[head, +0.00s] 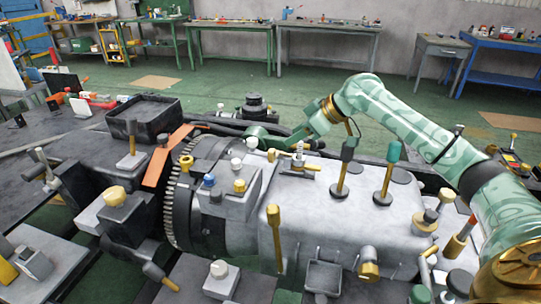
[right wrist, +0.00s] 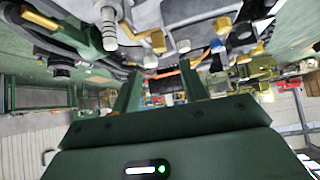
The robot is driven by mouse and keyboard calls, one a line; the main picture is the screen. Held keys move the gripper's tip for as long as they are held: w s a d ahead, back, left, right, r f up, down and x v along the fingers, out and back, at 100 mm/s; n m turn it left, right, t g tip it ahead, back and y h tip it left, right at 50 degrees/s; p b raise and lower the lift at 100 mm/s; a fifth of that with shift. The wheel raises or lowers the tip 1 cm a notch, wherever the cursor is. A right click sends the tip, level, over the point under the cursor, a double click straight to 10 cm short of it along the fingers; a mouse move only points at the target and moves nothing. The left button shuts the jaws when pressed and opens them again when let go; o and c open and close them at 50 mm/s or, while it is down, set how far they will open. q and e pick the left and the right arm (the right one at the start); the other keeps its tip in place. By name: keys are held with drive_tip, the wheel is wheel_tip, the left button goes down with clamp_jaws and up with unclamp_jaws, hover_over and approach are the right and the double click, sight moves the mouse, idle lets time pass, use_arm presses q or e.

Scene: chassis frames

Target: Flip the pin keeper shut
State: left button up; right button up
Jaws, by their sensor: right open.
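A small brass latch piece with a pale knob (head: 298,162), which looks like the pin keeper, sits on top of the grey gearbox housing (head: 340,225). I cannot tell for sure whether it is open or shut. My right gripper (head: 254,136) is behind the housing, to the left of and beyond the latch piece, apart from it. In the right wrist view, its two green fingers (right wrist: 160,84) are spread with nothing visible between them. A brass fitting (right wrist: 157,41) shows above them there; I cannot tell if it is the keeper. My left gripper is not in view.
Tall levers with dark green knobs (head: 346,160) rise from the housing. A toothed ring (head: 179,205) and an orange bar (head: 165,158) lie left. A black tray (head: 144,115) stands at the back left. Workbenches (head: 232,38) line the far wall beyond open floor.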

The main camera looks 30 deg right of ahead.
sight(273, 150)
drive_tip(key=b+x, duration=0.3)
drive_tip(key=x, duration=0.7)
drive_tip(key=shift+w+f, duration=0.15)
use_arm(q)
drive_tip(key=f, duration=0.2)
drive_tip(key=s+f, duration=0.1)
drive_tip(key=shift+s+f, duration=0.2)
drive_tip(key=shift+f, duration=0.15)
